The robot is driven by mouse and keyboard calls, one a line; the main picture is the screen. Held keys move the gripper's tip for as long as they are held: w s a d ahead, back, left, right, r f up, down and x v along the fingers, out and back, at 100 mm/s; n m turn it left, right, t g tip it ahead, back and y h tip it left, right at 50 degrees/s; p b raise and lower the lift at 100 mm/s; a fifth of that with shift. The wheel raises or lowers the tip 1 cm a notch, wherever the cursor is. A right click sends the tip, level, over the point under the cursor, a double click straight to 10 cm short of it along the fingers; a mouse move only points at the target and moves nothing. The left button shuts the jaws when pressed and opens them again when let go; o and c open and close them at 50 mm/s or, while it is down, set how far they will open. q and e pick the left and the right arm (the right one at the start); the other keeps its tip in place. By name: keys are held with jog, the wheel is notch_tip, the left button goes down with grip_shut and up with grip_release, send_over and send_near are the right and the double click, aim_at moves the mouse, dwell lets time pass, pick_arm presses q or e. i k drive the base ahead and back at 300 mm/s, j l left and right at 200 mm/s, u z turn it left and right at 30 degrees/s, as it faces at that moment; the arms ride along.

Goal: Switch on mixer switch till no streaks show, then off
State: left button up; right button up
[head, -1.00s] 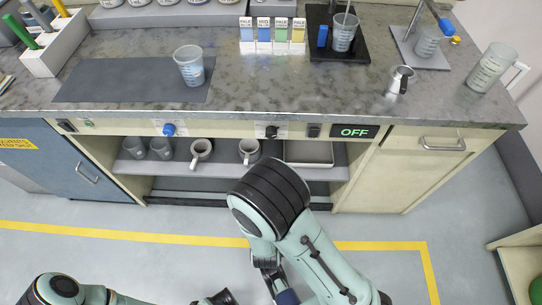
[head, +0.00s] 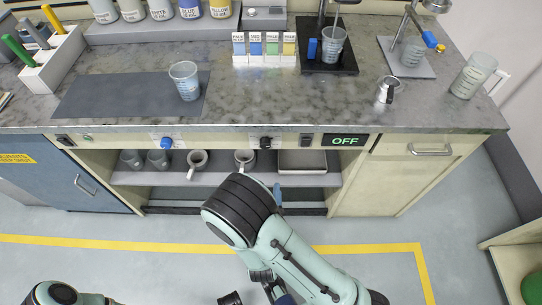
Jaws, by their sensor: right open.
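The mixer switch (head: 305,140) is a small dark rocker on the counter's front panel, left of the display (head: 345,141), which reads OFF in green. The mixer stands at the back on a black base (head: 341,69). Its beaker (head: 332,50) holds bluish liquid with a rod in it; streaks are too small to tell. My right arm is bent in front of the open shelf. What looks like a tip of my right gripper (head: 278,193) shows past the elbow, below the switch and apart from it; the rest is hidden. My left gripper is not in view.
A blue knob (head: 166,143) and a black knob (head: 265,142) share the panel. Mugs stand on the shelf below. A cup (head: 185,84) stands on the grey mat (head: 105,105). A metal jug (head: 386,92) and a beaker (head: 472,78) stand at right. The front counter strip is mostly clear.

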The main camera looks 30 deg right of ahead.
aim_at(306, 142)
jog(key=z, duration=1.5)
